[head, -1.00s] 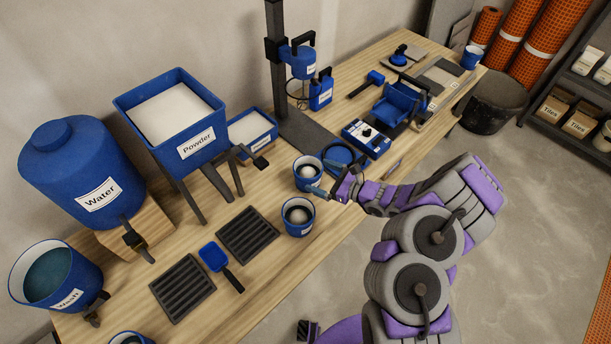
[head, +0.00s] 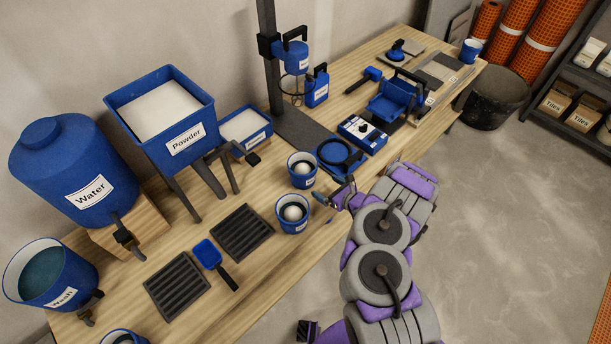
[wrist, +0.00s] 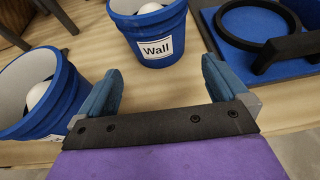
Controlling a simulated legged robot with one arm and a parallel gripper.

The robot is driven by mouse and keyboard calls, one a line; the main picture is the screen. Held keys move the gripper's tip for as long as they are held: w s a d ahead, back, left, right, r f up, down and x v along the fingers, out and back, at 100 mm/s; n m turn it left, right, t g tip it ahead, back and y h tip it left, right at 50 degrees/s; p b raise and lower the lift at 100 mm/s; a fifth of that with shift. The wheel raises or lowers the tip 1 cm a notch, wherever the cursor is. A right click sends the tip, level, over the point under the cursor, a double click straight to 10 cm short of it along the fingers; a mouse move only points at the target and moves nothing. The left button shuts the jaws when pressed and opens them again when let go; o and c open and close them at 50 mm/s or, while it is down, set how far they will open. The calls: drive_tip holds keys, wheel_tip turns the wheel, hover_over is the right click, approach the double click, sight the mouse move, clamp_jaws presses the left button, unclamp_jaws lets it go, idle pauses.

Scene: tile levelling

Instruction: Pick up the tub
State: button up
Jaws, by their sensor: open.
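Two blue tubs, each with a pale round lump inside, stand upright near the bench's front edge: a farther tub (head: 301,182) and a nearer tub (head: 292,227). In the wrist view a tub labelled "Wall" (wrist: 160,48) stands ahead, beyond and between my fingertips. Another tub (wrist: 62,108) is at the left, close beside my left finger. My gripper (head: 332,194) is to the right of both tubs in the head view. In the wrist view my gripper (wrist: 162,78) is open and empty, with its blue fingers apart. The nearer tub's label is not readable.
A blue tray with a black ring (head: 340,152) and a control box (head: 362,133) lie right of the farther tub. A dark grate (head: 242,232) and a blue scoop (head: 213,260) lie left. The mixer stand (head: 268,60) rises behind. Open floor is at right.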

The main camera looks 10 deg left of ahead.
sight(312, 180)
drive_tip(key=a, duration=0.1)
drive_tip(key=w+a+f, duration=0.1)
drive_tip(key=a, duration=0.2)
drive_tip(key=shift+w+f+b, duration=0.25)
drive_tip(key=shift+w+b, duration=0.1)
drive_tip(key=shift+w, duration=0.05)
drive_tip(key=shift+w+a+f+b, duration=0.35)
drive_tip(key=shift+w+f+b, duration=0.1)
drive_tip(key=shift+w, duration=0.2)
drive_tip(key=shift+w+a+f+b, duration=0.3)
drive_tip(key=shift+w+f, duration=0.15)
drive_tip(key=shift+w, duration=0.15)
drive_tip(key=shift+w+a, duration=0.15)
drive_tip(key=shift+a, duration=0.5)
drive_tip(key=shift+c, duration=1)
drive_tip(key=shift+d, duration=0.3)
drive_tip(key=c, duration=0.6)
drive_tip(key=shift+a, duration=0.2)
drive_tip(key=c, duration=0.7)
drive_tip(key=shift+r, duration=0.1)
drive_tip(key=shift+w+d+r+p, duration=0.1)
drive_tip(key=shift+r+p, duration=1.1)
drive_tip(key=shift+r, duration=3.8)
